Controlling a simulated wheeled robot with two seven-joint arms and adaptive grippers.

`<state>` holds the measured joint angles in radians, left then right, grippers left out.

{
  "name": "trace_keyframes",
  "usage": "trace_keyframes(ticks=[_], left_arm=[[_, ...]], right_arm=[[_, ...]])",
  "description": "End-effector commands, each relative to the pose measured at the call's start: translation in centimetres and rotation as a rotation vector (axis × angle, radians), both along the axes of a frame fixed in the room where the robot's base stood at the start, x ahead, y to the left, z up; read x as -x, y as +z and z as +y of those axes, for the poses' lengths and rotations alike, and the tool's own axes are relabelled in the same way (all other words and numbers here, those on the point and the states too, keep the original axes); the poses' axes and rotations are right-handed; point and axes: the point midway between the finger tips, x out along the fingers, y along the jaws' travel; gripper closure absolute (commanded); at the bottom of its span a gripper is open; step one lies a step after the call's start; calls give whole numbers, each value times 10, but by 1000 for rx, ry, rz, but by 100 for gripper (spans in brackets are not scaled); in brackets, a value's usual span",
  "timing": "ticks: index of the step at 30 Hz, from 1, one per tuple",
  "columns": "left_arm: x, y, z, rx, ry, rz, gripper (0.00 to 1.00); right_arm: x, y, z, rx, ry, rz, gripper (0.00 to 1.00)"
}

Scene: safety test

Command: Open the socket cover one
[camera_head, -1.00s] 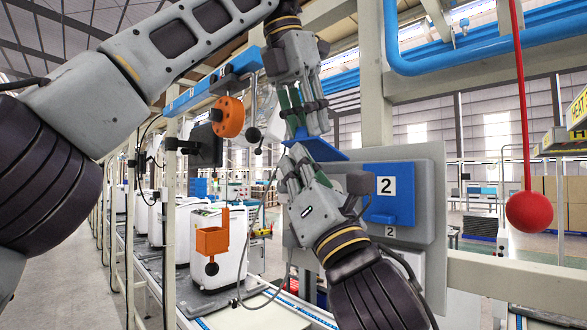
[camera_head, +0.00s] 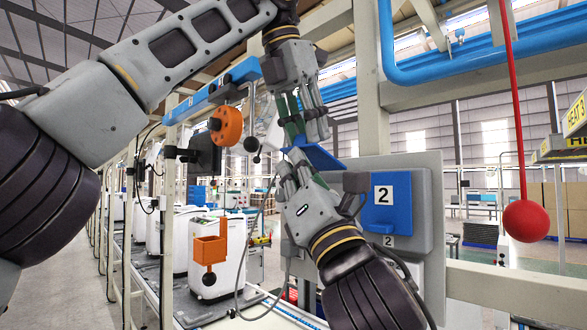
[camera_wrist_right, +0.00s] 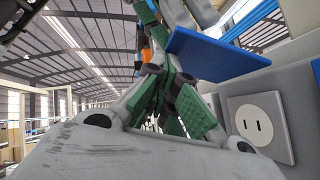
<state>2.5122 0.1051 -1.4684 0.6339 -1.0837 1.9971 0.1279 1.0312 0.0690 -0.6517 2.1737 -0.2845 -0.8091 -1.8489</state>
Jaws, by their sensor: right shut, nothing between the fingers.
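Socket cover one is a blue flap (camera_head: 323,158), raised and sticking out from the left part of the grey panel (camera_head: 425,165). In the right wrist view the flap (camera_wrist_right: 215,57) stands out above a white two-slot socket (camera_wrist_right: 257,122), which is uncovered. My right gripper (camera_head: 290,165) comes from below, shut and empty, with its fingertips beside the raised flap; whether they touch it is unclear. Its green-padded fingers (camera_wrist_right: 180,105) fill the middle of the wrist view. My left gripper (camera_head: 305,137) points down just above the flap; its finger gap is unclear.
A closed blue cover marked 2 (camera_head: 387,203) is on the panel's right side. A red ball (camera_head: 526,221) hangs at the right. Blue pipes (camera_head: 440,75) run overhead.

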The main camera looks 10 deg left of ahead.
Motion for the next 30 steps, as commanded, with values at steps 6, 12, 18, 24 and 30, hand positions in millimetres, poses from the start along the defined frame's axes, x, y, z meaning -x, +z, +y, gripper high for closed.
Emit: trace_keyframes(ticks=[6, 12, 18, 24, 30], left_arm=[[-1, -10, -3, -21, -7, 23, 50], [-2, -9, -1, -20, -2, 21, 50], [-2, -8, 1, -19, -1, 19, 50], [-1, -6, 2, -20, 1, 17, 50], [0, -1, 2, -20, 2, 18, 50]], right_arm=[[-1, 8, -8, -12, -16, -12, 100], [-2, 7, -8, -11, -16, -10, 100], [-2, 6, -8, -12, -16, -9, 100], [-2, 6, -8, -12, -16, -9, 100], [-2, 6, -8, -11, -17, -8, 100]])
